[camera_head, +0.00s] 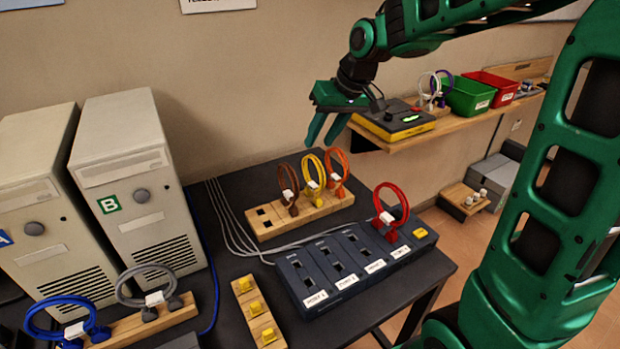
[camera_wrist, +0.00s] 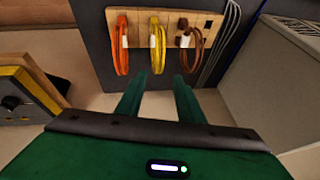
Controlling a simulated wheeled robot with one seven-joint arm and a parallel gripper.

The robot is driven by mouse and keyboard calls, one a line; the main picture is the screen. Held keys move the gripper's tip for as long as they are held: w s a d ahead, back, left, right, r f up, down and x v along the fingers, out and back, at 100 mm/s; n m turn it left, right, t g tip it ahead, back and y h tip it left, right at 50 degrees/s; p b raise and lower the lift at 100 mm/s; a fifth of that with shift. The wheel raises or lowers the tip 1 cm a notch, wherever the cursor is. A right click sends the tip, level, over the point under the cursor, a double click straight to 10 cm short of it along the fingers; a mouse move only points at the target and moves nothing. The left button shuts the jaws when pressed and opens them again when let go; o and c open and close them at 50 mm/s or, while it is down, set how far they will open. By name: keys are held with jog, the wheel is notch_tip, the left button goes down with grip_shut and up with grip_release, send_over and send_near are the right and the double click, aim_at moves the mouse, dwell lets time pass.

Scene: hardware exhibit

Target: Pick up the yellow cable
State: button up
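The yellow cable (camera_head: 313,172) is a loop with a white tag, standing upright in the wooden holder (camera_head: 268,233) between the brown cable (camera_head: 288,184) and the orange cable (camera_head: 337,167). In the wrist view the yellow cable (camera_wrist: 157,45) lies ahead, roughly in line with the gap between my fingers. My gripper (camera_head: 322,128) is above and behind the holder, apart from the cable. Its two green fingers are spread with nothing between them, as the wrist view also shows (camera_wrist: 159,85).
A dark module (camera_head: 345,268) with a red cable (camera_head: 392,205) stands in front of the holder. Two computer towers, A and B (camera_head: 135,185), stand at left. A wall shelf (camera_head: 455,124) with a black and yellow device (camera_head: 400,122) and bins is to the right of my gripper.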

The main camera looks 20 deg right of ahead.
aim_at(311, 158)
jog(key=x, duration=0.8)
jog(key=shift+d+f, duration=0.1)
jog(key=shift+f, duration=0.1)
grip_shut()
